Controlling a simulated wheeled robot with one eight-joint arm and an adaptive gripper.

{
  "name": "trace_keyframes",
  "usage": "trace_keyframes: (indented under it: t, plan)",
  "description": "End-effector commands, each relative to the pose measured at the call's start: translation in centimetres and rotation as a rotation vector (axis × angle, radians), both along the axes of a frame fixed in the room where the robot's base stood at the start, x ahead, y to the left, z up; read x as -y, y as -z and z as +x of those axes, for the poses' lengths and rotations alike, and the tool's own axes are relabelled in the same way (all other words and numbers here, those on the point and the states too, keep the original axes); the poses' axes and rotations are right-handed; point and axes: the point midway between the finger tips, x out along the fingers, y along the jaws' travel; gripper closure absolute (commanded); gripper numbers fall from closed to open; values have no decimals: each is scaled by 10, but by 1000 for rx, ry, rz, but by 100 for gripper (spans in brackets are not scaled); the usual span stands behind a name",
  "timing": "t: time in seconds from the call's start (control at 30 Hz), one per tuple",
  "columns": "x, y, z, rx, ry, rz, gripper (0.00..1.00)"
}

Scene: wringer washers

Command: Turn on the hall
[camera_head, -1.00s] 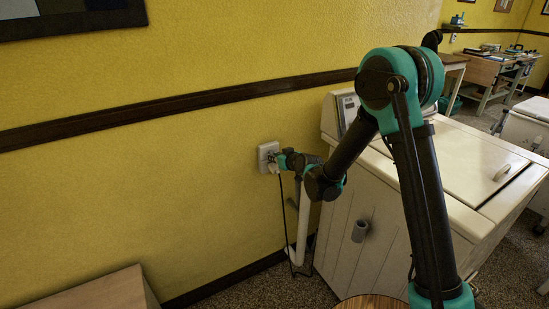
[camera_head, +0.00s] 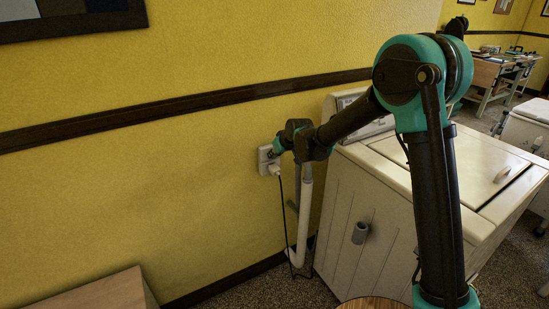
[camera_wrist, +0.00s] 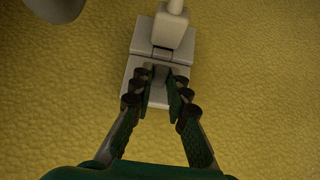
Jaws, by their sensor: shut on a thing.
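A white wall plate (camera_head: 263,155) is fixed to the yellow wall left of the washer. A white plug (camera_head: 273,169) with a dark cord sits in its lower part. The wrist view shows the plate (camera_wrist: 141,42) upside down, with the plug (camera_wrist: 171,30) at the top. My gripper (camera_head: 278,145) is at the plate's upper part, above the plug. In the wrist view my gripper (camera_wrist: 159,78) has its fingertips on either side of a small grey switch part (camera_wrist: 160,73) on the plate, shut on it. The fingers partly hide the plate.
A cream washer (camera_head: 365,225) stands right of the plate, close to my arm. A white upright pipe (camera_head: 305,220) and the hanging cord are below my gripper. A wooden top (camera_head: 95,293) is at lower left.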

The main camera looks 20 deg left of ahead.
Motion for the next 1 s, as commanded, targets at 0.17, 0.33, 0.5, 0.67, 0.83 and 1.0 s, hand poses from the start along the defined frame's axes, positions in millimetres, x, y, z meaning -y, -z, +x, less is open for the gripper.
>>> trace_keyframes:
  t: [0.17,0.33,0.5,0.67,0.83,1.0]
  plan:
    - [-3,-7,3,-109,-1,-129,100]
    - [-6,-11,5,-207,0,-242,100]
    - [-9,-14,7,-287,-1,-336,100]
    - [-11,-16,9,-343,-1,-403,100]
    - [-12,-17,10,-381,-1,-445,100]
    - [-13,-18,11,-399,0,-465,100]
